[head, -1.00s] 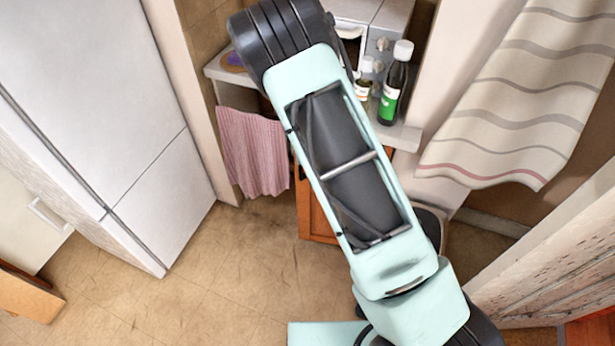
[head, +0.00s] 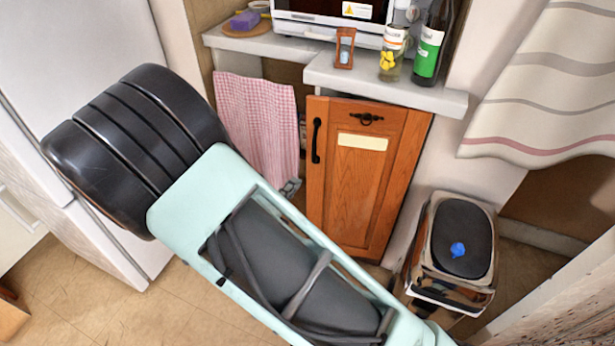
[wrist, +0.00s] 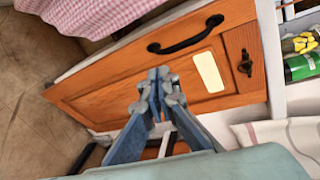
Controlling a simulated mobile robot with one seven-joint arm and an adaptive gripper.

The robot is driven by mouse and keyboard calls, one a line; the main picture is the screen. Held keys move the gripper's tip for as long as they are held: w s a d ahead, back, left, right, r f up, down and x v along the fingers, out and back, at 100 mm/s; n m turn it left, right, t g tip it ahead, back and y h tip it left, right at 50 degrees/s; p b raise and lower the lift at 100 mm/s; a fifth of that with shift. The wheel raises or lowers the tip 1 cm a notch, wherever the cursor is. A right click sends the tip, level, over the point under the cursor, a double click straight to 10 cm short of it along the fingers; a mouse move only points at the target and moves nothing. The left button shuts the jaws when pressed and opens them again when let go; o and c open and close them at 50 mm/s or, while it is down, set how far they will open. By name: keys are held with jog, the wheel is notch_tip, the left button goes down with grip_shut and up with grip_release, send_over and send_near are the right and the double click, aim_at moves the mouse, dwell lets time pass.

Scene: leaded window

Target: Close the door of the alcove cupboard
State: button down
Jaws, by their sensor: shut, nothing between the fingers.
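The alcove cupboard door (head: 358,185) is orange-brown wood with a black handle (head: 316,141) near its left edge, a black pull at the top and a cream label. It stands under the white counter, its face nearly in line with the counter front; I cannot tell whether it is fully flush. In the wrist view the door (wrist: 105,88) fills the middle, with the handle (wrist: 186,35) above the fingers. My gripper (wrist: 160,78) is shut and empty, its blue-grey fingertips in front of the door face; contact is unclear. In the head view a small part of it shows left of the door.
A pink checked towel (head: 258,125) hangs left of the door. The counter (head: 385,88) carries bottles, a small timer and a microwave. A bin (head: 455,245) stands to the right on the floor, near a striped curtain (head: 545,85). A white fridge (head: 85,60) stands at the left.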

jog(key=s+a+n+t+b, duration=0.1)
jog(key=s+n+t+b, duration=0.1)
jog(key=s+t+b, duration=0.15)
jog(key=b, duration=0.3)
send_near(313, 150)
jog(key=shift+n+h, duration=0.3)
jog(key=shift+h, duration=0.1)
jog(key=x, duration=0.6)
jog(key=shift+w+f, duration=0.15)
jog(key=shift+w, duration=0.3)
jog(key=shift+a, duration=0.1)
